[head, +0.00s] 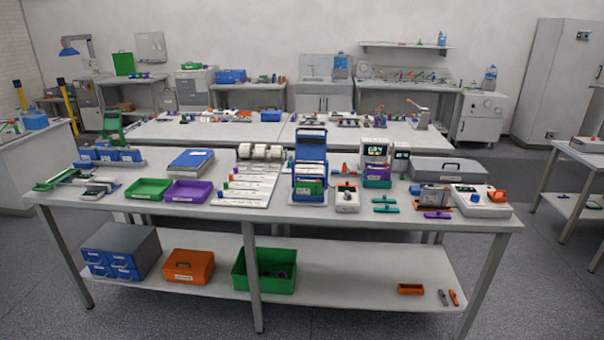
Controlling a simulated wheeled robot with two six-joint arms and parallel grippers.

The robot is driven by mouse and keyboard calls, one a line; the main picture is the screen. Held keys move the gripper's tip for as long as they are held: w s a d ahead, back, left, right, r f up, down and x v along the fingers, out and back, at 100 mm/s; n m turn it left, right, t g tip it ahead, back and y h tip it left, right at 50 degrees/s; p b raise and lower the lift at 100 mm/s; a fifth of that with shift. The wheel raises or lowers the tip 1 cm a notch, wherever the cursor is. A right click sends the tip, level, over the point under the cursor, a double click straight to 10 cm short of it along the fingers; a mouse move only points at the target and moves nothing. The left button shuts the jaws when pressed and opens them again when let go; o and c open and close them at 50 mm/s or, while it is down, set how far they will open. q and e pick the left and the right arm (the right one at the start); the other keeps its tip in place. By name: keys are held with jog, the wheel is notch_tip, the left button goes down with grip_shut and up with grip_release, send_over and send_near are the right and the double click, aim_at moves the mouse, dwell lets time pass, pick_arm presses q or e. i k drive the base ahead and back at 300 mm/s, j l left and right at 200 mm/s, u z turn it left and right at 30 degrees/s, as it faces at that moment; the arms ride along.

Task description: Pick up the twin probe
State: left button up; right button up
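I cannot tell for sure which object is the twin probe at this distance. Small teal pieces (385,204) lie on the front table (300,222), right of centre. A purple piece (437,215) lies to their right, near the front edge. A white instrument (481,203) with an orange part (497,195) on it stands at the right end. A small white box (347,199) with an orange top stands left of the teal pieces. Neither of my grippers is in view.
A blue rack (310,165) stands mid-table, with green (148,190) and purple (187,192) trays to its left. A grey case (448,169) lies at the back right. A lower shelf (340,277) holds bins. Grey floor is open in front.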

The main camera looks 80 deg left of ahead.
aim_at(344, 171)
jog(key=u, duration=2.45)
